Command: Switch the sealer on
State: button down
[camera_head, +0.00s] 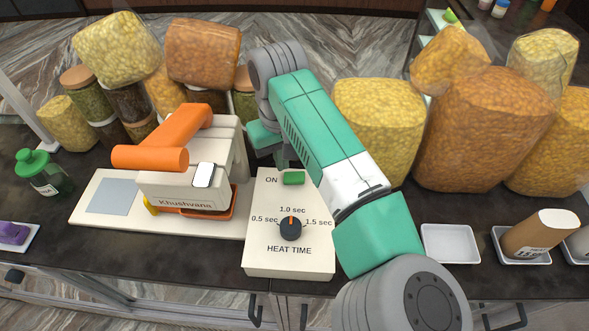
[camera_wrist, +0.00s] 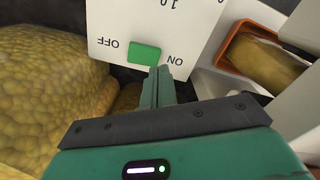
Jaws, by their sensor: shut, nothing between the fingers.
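The sealer (camera_head: 185,190) is a cream machine with an orange handle, left of centre in the head view. Its control box (camera_head: 262,255) stands to its right, with a black heat-time knob (camera_head: 291,229) pointing at 1.0 sec. The green switch (camera_head: 293,178) is near the box's far edge; the wrist view also shows the switch (camera_wrist: 144,53) between the OFF and ON labels. Which side is pressed I cannot tell. My gripper (camera_wrist: 160,76) is shut and empty, its tips by the switch's ON-side end; contact is unclear. In the head view my arm hides the OFF label.
Large bags of yellow snacks (camera_head: 378,120) and orange-brown snacks (camera_head: 485,130) stand behind on the right. Jars (camera_head: 85,90) and more bags stand behind the sealer. A white tray (camera_head: 450,244) is to the right; a green-topped bottle (camera_head: 45,175) is at left.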

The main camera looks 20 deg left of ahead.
notch_tip(320, 180, up, 4)
jog(key=p, duration=0.3)
jog(key=shift+r+p, duration=0.15)
jog(key=shift+p, duration=0.15)
